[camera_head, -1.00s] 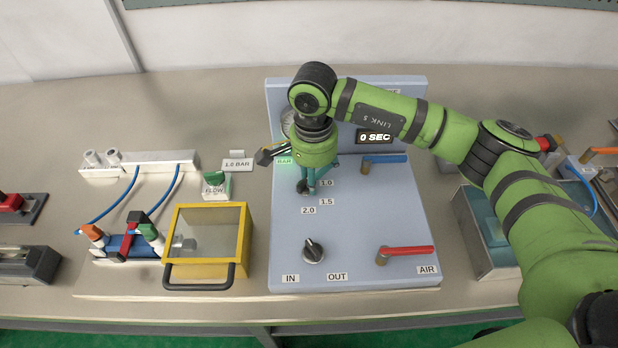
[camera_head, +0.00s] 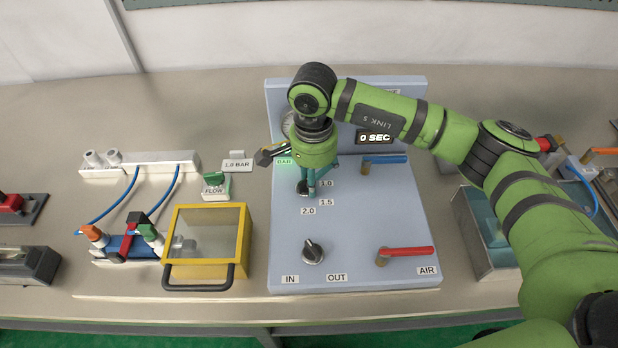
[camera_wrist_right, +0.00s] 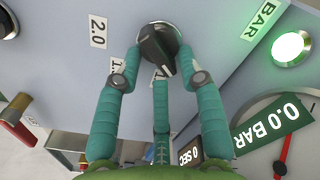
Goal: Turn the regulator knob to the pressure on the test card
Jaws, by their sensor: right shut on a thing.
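The regulator knob (camera_wrist_right: 158,48) is dark with a ridged grip and sits on the grey-blue panel (camera_head: 375,215). My right gripper (camera_head: 305,188) is over it from above, its teal fingers shut around the knob; they also show in the right wrist view (camera_wrist_right: 158,80). Labels 1.0, 1.5 and 2.0 (camera_head: 308,211) stand beside the knob. The test card (camera_head: 237,163) left of the panel reads 1.0 BAR. The gauge display (camera_wrist_right: 271,124) reads 0.0 BAR. The gauge face is mostly hidden in the head view. My left gripper is out of view.
The panel also carries a lower IN/OUT knob (camera_head: 312,251), a red AIR lever (camera_head: 405,251), a blue lever (camera_head: 384,159) and a timer (camera_head: 375,137) at 0 SEC.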

